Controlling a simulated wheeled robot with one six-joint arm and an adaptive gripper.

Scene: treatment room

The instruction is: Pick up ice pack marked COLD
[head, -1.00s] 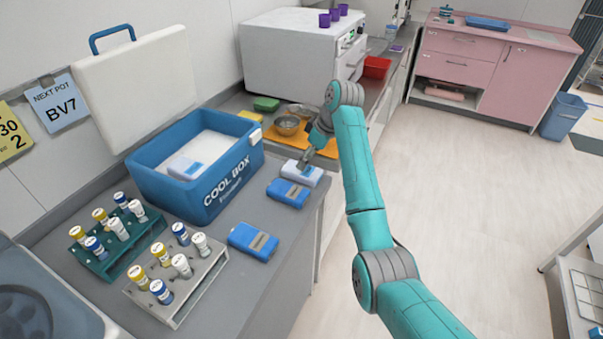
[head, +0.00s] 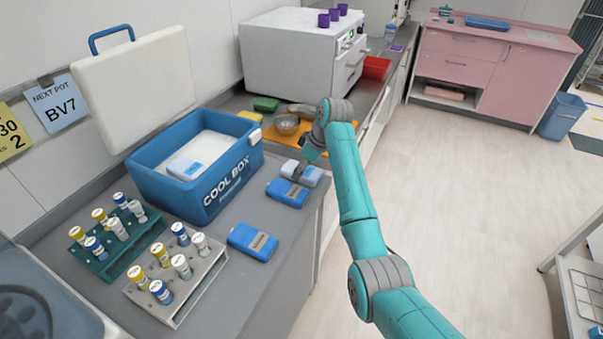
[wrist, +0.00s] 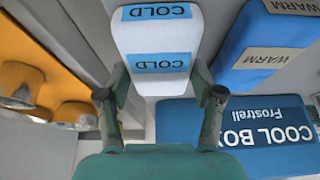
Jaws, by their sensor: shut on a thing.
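The ice pack marked COLD is white with blue labels; it fills the top middle of the wrist view (wrist: 155,25). In the head view the same white ice pack (head: 312,178) is at the counter's right edge, behind a blue pack and partly covered by my gripper (head: 301,172). In the wrist view my gripper (wrist: 160,82) has a finger on each side of the pack's near end and is shut on it. I cannot tell whether the pack is clear of the counter.
A blue pack marked WARM (wrist: 265,45) lies close beside it; it also shows in the head view (head: 287,193). Another blue pack (head: 252,242) lies nearer. The open cool box (head: 205,200) holds a white pack (head: 184,168). Tube racks (head: 185,290) stand in front.

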